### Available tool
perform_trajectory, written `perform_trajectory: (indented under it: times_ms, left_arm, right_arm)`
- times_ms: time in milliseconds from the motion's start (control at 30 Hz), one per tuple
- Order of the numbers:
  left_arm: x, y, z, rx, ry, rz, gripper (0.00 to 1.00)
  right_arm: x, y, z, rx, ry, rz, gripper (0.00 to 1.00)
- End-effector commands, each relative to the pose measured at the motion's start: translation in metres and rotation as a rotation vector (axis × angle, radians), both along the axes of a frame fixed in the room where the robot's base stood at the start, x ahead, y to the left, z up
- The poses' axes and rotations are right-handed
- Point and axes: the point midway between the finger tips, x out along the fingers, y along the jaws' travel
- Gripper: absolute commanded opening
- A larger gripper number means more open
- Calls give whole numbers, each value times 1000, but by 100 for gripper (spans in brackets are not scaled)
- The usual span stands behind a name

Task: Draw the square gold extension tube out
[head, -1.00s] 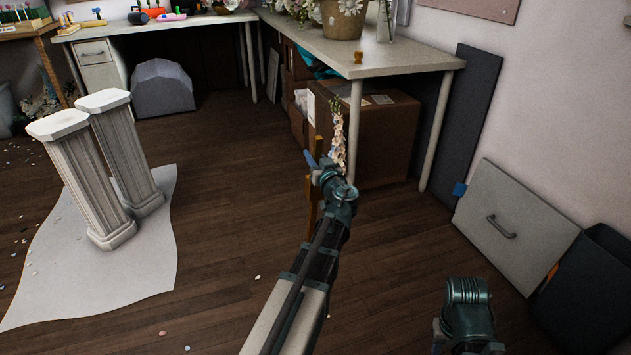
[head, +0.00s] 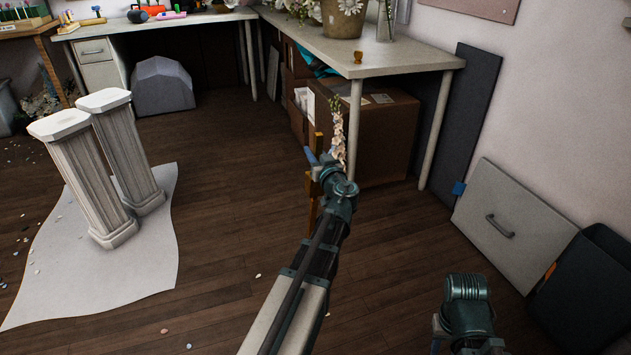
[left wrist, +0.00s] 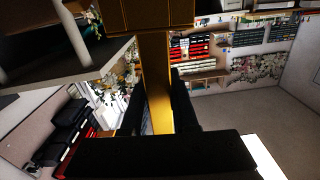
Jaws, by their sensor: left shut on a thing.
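The square gold extension tube (head: 312,215) stands about upright in the head view, partly hidden by my left gripper (head: 318,170). In the left wrist view the tube (left wrist: 156,85) runs between the two dark fingers of my left gripper (left wrist: 160,112), which is shut on it. A wider square gold piece (left wrist: 150,14) shows at the top of that view, around or against the tube's end; I cannot tell which. My right arm shows at the lower right of the head view, but its gripper does not show.
A pale flower stalk (head: 338,138) shows right behind the left gripper. A white-topped table (head: 390,62) with a brown box (head: 378,140) under it stands beyond. Two fluted pedestals (head: 92,180) stand on a white sheet (head: 150,265) at left. Floor between is mostly clear.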

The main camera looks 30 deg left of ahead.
Motion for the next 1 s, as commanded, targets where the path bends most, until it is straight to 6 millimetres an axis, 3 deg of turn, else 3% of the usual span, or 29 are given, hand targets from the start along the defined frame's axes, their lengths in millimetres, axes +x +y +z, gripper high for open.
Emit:
perform_trajectory:
  times_ms: [1000]
  left_arm:
    - [3, -1, 41, 1, 1, 0, 0]
  right_arm:
    - [0, 0, 41, 0, 0, 0, 41]
